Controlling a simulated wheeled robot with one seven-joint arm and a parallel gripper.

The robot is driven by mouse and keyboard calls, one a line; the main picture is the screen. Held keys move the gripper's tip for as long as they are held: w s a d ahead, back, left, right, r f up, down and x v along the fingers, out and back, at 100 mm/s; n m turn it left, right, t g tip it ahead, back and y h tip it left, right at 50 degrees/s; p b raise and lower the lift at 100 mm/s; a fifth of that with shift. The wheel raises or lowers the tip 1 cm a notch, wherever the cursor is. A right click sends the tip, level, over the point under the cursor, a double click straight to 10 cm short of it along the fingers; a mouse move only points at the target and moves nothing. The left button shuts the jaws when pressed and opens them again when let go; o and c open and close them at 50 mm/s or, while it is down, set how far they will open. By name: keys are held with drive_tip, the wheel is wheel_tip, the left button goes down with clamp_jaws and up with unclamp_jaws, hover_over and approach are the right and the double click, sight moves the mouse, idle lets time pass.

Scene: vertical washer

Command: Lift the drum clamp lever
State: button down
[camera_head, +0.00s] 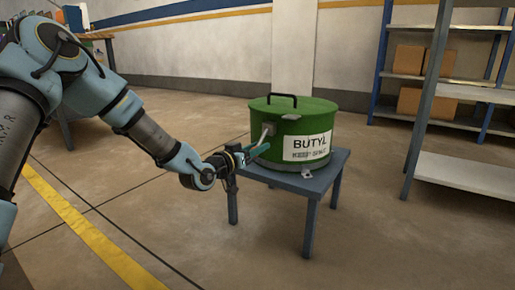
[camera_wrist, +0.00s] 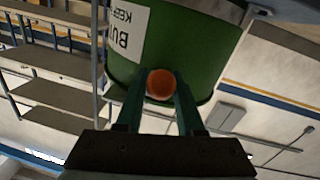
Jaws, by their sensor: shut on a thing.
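A green drum (camera_head: 300,122) labelled BUTYL stands upright on a small blue-grey table (camera_head: 325,184). Its clamp lever (camera_head: 267,132) is a pale grey piece on the drum's left side, partly hidden by my gripper. My gripper (camera_head: 260,149) is at the drum's left front, with its teal fingers beside the lever. In the wrist view, the fingers (camera_wrist: 160,90) are closed on a round orange knob (camera_wrist: 160,84), which looks like the lever's end. The green drum (camera_wrist: 190,40) shows behind the knob, upside down.
A black handle (camera_head: 281,97) stands on the drum's lid. A metal bracket (camera_head: 308,175) sits at the drum's base. Shelves (camera_head: 450,95) with cardboard boxes (camera_head: 425,103) stand at the right. The floor around the table is clear.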

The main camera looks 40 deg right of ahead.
sight(263, 138)
drive_tip(key=shift+r+p, duration=0.15)
drive_tip(key=shift+p, duration=0.25)
idle(0.4)
